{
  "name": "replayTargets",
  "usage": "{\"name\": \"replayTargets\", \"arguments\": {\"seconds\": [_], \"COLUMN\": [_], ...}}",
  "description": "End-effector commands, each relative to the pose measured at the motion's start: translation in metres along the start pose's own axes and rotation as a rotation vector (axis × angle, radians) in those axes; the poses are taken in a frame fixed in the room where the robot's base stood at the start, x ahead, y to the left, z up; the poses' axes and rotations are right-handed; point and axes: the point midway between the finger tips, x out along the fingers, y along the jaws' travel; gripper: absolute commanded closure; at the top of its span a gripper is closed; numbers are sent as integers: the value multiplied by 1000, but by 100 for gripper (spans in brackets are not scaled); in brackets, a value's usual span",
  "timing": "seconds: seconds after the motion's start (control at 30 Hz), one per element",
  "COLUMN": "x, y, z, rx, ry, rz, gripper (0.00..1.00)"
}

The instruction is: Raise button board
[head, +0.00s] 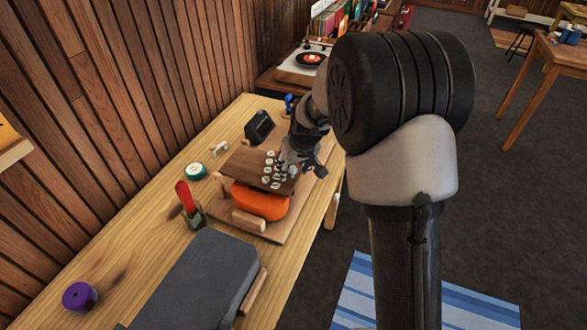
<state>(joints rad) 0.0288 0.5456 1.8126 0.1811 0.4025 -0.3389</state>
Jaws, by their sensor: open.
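The button board (246,164) is a brown wooden panel with several round white buttons near its right end. It lies on or just over an orange rounded body (262,203) on a wooden base board (227,222). My gripper (289,177) is at the right end of the button board, close to the buttons. Its jaws are open, and my arm hides part of them. I cannot tell whether they touch the board.
A wooden workbench (140,236) carries a grey case (197,284), a purple roll (80,296), a red-handled tool (186,197), a green-white roll (194,171) and a black device (259,126). A record player (305,62) stands behind. Plank wall borders the left.

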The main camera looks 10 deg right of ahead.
Motion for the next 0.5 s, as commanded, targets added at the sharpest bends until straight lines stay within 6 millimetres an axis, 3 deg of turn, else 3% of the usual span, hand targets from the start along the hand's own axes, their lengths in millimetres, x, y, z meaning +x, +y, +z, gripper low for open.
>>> {"name": "replayTargets", "arguments": {"seconds": [0.23,0.5], "x": [0,0], "y": [0,0], "z": [0,0], "rx": [0,0], "ry": [0,0], "rz": [0,0], "gripper": [55,73]}}
